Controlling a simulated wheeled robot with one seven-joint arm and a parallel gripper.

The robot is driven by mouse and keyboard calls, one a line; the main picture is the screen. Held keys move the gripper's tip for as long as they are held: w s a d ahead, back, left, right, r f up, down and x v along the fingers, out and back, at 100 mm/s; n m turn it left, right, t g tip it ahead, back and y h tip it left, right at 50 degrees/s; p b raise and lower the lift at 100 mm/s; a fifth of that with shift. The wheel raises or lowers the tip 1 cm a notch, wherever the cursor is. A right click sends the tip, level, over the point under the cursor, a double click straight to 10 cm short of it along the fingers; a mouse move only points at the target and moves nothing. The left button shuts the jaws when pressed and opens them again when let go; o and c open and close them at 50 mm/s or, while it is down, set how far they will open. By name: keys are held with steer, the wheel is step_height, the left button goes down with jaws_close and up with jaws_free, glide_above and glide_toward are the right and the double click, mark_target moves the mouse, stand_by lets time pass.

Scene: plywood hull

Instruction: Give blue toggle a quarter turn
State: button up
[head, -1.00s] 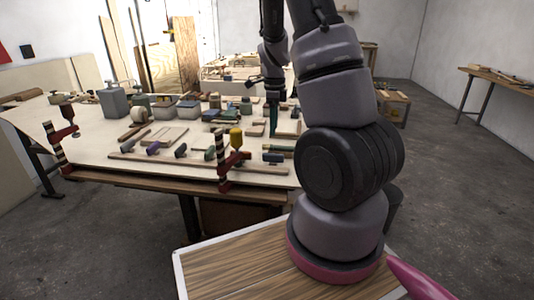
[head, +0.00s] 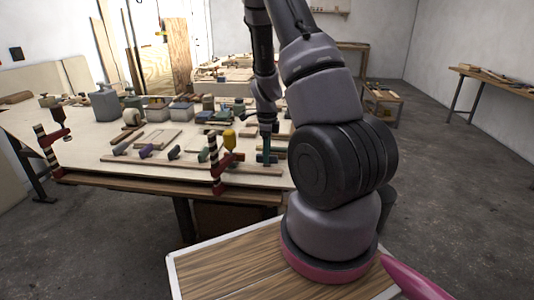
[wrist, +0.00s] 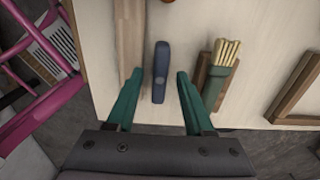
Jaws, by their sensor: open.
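My gripper is open and holds nothing. In the head view my gripper (head: 267,148) points down over the near right part of the workbench (head: 75,160). There the toggle is hard to tell apart from the fingers.
A wooden strip (wrist: 130,40) runs beside the toggle on the left in the wrist view. In the head view, a red clamp with a yellow handle (head: 222,160) stands left of my gripper.

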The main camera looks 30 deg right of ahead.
jaws_close()
steer(key=shift+n, duration=0.3)
steer(key=n, duration=1.2)
steer(key=shift+n, duration=2.4)
